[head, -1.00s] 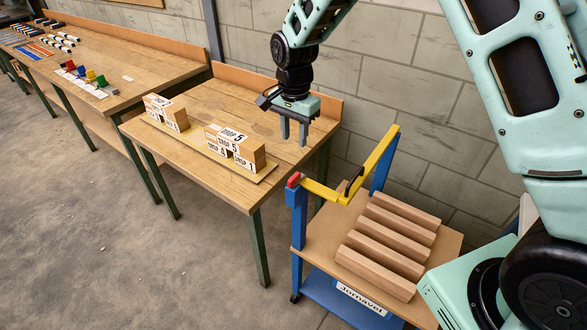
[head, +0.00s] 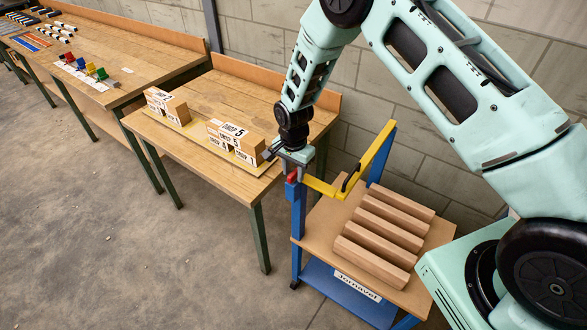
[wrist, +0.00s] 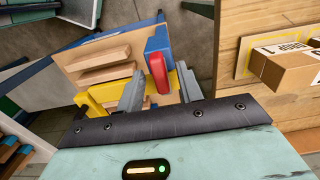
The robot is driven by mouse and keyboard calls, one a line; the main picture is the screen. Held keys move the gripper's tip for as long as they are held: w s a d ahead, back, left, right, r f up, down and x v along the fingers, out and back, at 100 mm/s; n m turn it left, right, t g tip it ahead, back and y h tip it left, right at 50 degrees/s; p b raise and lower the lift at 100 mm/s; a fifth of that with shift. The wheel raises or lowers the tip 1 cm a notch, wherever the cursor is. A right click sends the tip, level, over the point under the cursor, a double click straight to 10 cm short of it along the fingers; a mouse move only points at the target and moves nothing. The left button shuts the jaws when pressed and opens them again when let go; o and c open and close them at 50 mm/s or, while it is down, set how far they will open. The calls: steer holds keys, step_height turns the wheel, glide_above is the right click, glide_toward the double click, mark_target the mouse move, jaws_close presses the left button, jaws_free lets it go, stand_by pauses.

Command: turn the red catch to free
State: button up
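The red catch (head: 292,177) sits on top of the near blue post (head: 298,215) of the blue trolley, at the end of the yellow bar (head: 322,187). My gripper (head: 296,170) is just above the catch, pointing down, and partly covers it. In the wrist view, the red catch (wrist: 152,85) shows between the two grey fingers of my gripper (wrist: 160,92), with a gap on each side. The fingers are apart and hold nothing. I cannot tell whether the fingertips are down at the catch's height.
The trolley's top board (head: 325,235) carries several wooden bars (head: 385,232). The wooden table (head: 225,105), with numbered blocks (head: 232,138) on a board, stands close on the left. A grey block wall is behind. Open floor lies at the front left.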

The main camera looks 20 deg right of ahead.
jaws_close()
steer(key=shift+f+n+b, duration=0.1)
steer(key=shift+n+b, duration=0.2)
steer(key=shift+b, duration=0.1)
steer(key=n+b, duration=0.2)
steer(key=shift+w+f+n+b, duration=0.1)
steer(key=shift+n+b, duration=0.2)
steer(key=shift+b, duration=0.05)
steer(key=n+b, duration=0.3)
steer(key=n, duration=0.2)
steer(key=shift+a+n+b, duration=0.15)
steer(key=shift+n+b, duration=0.15)
steer(key=n+b, duration=0.2)
steer(key=n, duration=0.2)
steer(key=shift+n, duration=0.3)
steer(key=shift+a+r+n+b, duration=0.15)
steer(key=shift+n+b, duration=0.1)
steer(key=shift+n, duration=0.85)
steer(key=shift+r+n+b, duration=0.1)
steer(key=shift+n+b, duration=0.15)
steer(key=shift+n, duration=0.85)
